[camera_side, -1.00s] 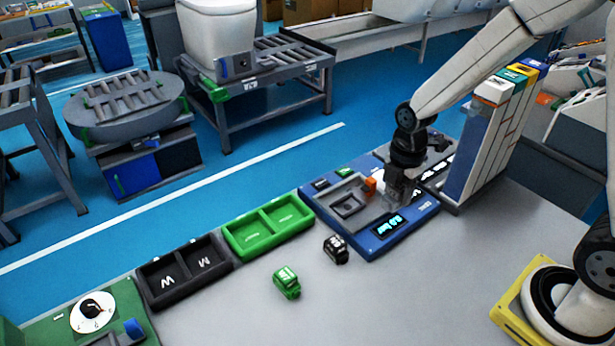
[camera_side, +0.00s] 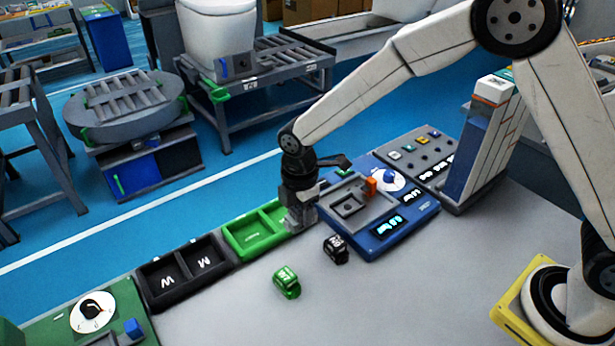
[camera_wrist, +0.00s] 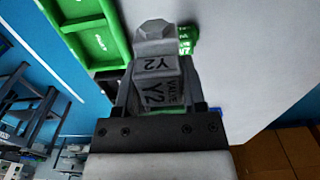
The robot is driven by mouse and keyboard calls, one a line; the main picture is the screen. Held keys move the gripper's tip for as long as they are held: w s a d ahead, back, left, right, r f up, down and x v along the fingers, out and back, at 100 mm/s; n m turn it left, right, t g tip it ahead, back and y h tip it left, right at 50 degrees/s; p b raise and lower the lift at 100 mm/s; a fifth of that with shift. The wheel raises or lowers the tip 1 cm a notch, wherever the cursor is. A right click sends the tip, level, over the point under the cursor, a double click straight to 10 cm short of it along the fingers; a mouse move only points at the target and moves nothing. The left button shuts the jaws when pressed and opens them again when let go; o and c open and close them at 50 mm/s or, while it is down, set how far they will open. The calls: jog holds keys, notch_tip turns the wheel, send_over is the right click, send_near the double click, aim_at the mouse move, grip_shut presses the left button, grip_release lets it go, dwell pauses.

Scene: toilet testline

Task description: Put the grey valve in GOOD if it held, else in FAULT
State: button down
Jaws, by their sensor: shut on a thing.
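My gripper (camera_side: 299,222) is shut on a grey valve (camera_wrist: 155,66) marked Y2, clear in the wrist view. In the side view it hangs at the right end of the green two-part tray (camera_side: 241,252); the valve is hard to tell from the fingers there. The tray also shows in the wrist view (camera_wrist: 118,58); its compartment lettering is too small to read surely. The blue test station (camera_side: 415,226) stands to the right, with lit displays (camera_side: 387,226) too blurred to read.
A green valve (camera_side: 286,282) and a black valve (camera_side: 335,249) lie on the grey table (camera_side: 420,300) in front of the trays. A black tray (camera_side: 215,275) marked W and M adjoins the green tray. A tall block (camera_side: 477,140) stands at the back right.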

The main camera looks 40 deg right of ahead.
jog(key=shift+w+a+f, duration=0.1)
jog(key=shift+w+a, duration=0.05)
jog(key=shift+a, duration=0.55)
jog(key=shift+w+a+f, duration=1.35)
jog(key=shift+w+f, duration=0.6)
jog(key=shift+w, duration=2.1)
send_near(252, 237)
jog(key=shift+s+d+f, duration=0.3)
jog(key=shift+s+f, duration=0.15)
jog(key=shift+s, duration=0.25)
jog(key=shift+w+a+f, duration=0.2)
jog(key=shift+w+f, duration=0.3)
jog(key=shift+f, duration=0.05)
jog(key=shift+w+f, duration=0.25)
jog(key=shift+f, duration=0.15)
jog(key=shift+a+f, duration=0.1)
jog(key=shift+f, duration=1.4)
jog(key=shift+f, duration=0.15)
